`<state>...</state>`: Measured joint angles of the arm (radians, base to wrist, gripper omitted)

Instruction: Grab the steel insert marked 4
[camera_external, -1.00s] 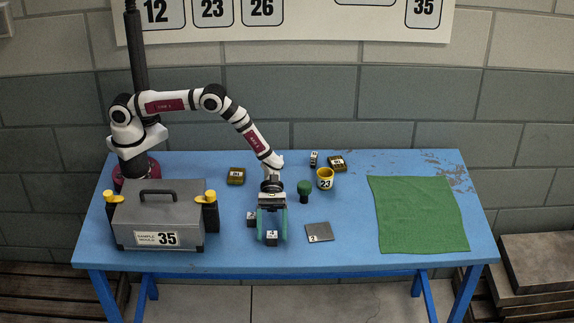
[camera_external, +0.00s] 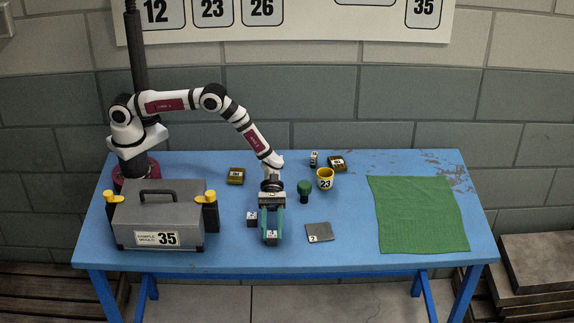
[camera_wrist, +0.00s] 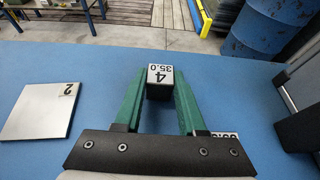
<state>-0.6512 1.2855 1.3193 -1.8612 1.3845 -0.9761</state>
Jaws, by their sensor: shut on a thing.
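The steel insert marked 4 (camera_wrist: 160,76) is a small block with a black "4" and "35.0" on its pale label, seen upside down in the wrist view. It also shows in the external view (camera_external: 271,238) near the front edge of the table. My gripper (camera_wrist: 158,92) has green fingers, one on each side of the insert, and is shut on it. In the external view my gripper (camera_external: 271,230) reaches down and toward the front edge. I cannot tell whether the insert touches the table.
A flat plate marked 2 (camera_wrist: 38,111) lies right of my gripper in the external view (camera_external: 319,232). Another small block (camera_external: 252,219) sits close on the left. A grey mould case marked 35 (camera_external: 160,215) stands further left. A green cloth (camera_external: 418,214) covers the right side.

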